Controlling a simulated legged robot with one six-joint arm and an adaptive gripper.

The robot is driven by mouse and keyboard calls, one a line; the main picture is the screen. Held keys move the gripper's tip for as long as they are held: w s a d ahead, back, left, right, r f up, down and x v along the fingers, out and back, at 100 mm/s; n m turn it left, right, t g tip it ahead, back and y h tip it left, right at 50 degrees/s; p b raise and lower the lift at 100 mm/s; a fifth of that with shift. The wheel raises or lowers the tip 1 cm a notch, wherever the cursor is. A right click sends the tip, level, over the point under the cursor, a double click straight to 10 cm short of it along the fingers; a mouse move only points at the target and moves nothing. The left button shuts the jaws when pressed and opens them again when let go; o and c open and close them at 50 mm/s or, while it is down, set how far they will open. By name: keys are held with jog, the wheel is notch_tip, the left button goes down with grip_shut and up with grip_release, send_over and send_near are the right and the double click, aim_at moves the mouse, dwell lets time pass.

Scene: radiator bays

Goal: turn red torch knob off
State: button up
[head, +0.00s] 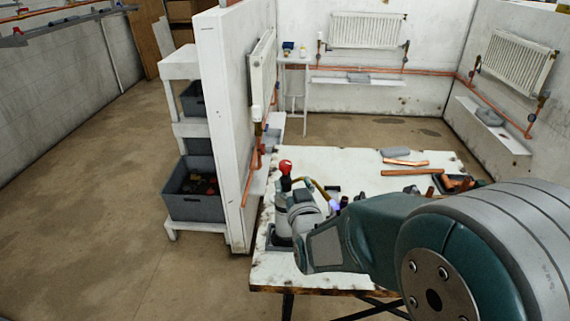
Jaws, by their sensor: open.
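The red torch knob (285,166) stands above the left part of the white worktable. It sits on top of a dark upright piece. A brass-coloured curved tube (319,188) runs from near it to the right and down. A small bluish-violet glow (335,206) shows by the tube's end. My gripper (290,200) is at the end of my arm, just below and in front of the knob in the picture. It is open, with its fingers largely hidden by my wrist. I cannot tell whether it touches the torch.
Copper pipe pieces (412,172) and a grey item (397,154) lie on the worktable (345,162), right of the torch. A white partition (225,120) stands close on the left, beside a shelf with grey bins (196,207). Radiators (365,31) hang on the walls. The left floor is clear.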

aim_at(285, 170)
jog(key=x, duration=0.6)
jog(key=shift+a+f, duration=0.1)
jog(key=shift+a, duration=0.25)
jog(key=shift+w, duration=0.6)
grip_shut()
